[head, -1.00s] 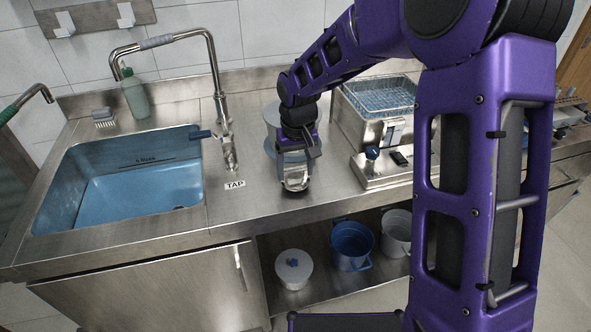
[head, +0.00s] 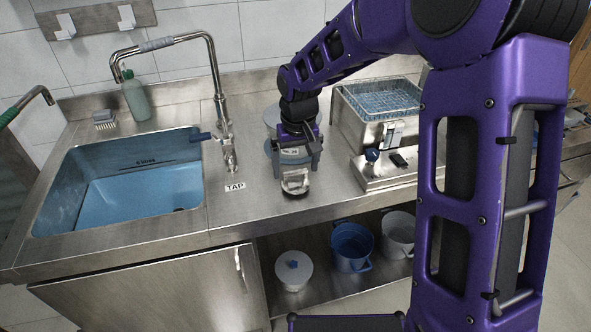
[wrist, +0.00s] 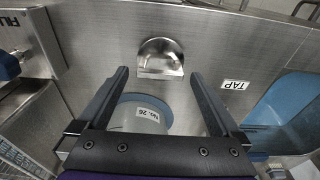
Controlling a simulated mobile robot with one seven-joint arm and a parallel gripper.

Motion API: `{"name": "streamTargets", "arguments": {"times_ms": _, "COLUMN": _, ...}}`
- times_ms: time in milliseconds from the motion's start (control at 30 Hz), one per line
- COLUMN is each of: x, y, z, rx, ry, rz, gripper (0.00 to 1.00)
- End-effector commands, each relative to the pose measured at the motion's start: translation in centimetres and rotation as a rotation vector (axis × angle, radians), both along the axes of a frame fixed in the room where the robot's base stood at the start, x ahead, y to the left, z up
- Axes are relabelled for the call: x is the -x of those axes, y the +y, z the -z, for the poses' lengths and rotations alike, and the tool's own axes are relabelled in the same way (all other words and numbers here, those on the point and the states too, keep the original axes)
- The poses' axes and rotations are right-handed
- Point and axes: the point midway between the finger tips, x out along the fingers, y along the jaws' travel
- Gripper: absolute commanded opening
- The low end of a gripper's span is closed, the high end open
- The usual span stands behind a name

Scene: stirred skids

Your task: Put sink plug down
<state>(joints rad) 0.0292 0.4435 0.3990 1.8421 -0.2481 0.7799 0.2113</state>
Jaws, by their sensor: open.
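The sink plug (head: 295,184), a round metal piece with a raised grip, sits on the steel counter (head: 262,207) to the right of the TAP label. It also shows in the wrist view (wrist: 160,57), just beyond the fingertips. My gripper (head: 299,165) is open and empty, a little above and behind the plug. In the wrist view the two fingers (wrist: 158,73) are spread wide, with clear space between them and the plug.
A tub labelled No. 26 (wrist: 140,113) stands right under my gripper. The sink (head: 130,195) and tap (head: 228,150) are to the left. A steel unit with a blue basket (head: 380,97) is on the right. Buckets (head: 350,245) stand on the shelf below.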

Motion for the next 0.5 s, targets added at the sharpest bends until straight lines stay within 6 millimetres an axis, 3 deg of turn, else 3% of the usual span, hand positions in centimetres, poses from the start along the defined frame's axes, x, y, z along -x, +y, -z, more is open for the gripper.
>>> {"name": "streamTargets", "arguments": {"times_ms": 100, "x": 0.2, "y": -0.1, "z": -3.0, "rx": -0.001, "ry": -0.006, "rz": 0.002, "gripper": 1.00}}
{"name": "streamTargets", "arguments": {"times_ms": 300, "x": 0.7, "y": -0.2, "z": -7.0, "rx": -0.001, "ry": -0.004, "rz": 0.002, "gripper": 1.00}}
{"name": "streamTargets", "arguments": {"times_ms": 500, "x": 1.1, "y": -0.3, "z": -9.4, "rx": -0.001, "ry": -0.002, "rz": 0.001, "gripper": 1.00}}
